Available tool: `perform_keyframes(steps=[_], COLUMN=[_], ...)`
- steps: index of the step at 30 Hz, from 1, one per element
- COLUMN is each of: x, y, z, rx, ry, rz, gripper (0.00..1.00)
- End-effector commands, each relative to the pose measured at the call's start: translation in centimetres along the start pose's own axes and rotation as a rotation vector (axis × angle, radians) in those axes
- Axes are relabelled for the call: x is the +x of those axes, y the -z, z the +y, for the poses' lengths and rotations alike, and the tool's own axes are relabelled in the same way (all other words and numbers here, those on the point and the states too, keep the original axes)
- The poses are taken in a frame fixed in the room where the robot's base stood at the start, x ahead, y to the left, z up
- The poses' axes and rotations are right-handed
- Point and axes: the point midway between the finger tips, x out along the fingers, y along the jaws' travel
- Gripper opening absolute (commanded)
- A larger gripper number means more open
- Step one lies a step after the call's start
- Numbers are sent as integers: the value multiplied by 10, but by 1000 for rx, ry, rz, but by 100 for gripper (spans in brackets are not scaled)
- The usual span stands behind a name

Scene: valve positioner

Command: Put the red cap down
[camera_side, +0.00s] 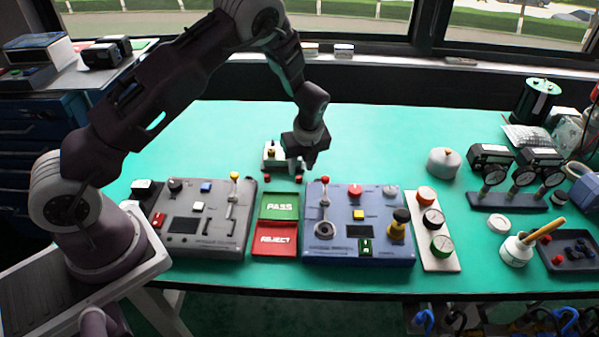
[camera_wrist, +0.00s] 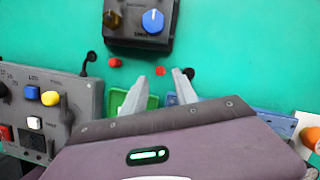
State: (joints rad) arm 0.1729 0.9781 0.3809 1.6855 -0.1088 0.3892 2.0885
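Two small red caps are in view on the green table, in front of a small grey box with knobs. In the side view, the left red cap (camera_side: 269,180) sits apart from my gripper, and the right red cap (camera_side: 298,179) is just under my fingertips. In the wrist view, the left cap (camera_wrist: 115,62) lies outside the fingers. The right cap (camera_wrist: 160,71) shows in the gap between the two spread fingertips, a little beyond them. My gripper (camera_wrist: 160,82) is open, and neither finger visibly touches a cap. It also shows in the side view (camera_side: 292,170), pointing down.
The grey knob box (camera_side: 270,158) stands just behind the caps. The green PASS tray (camera_side: 279,206) and red REJECT tray (camera_side: 275,240) lie in front, between a grey panel (camera_side: 180,240) and a blue panel (camera_side: 345,200).

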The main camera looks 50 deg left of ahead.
Motion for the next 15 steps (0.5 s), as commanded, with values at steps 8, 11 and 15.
perform_keyframes(steps=[8,11,15], x=[-66,-75,-78], y=[0,0,0], z=[-1,0,0], rx=[0,0,1], ry=[3,1,0], rz=[-1,-1,-1], gripper=[35,35,35])
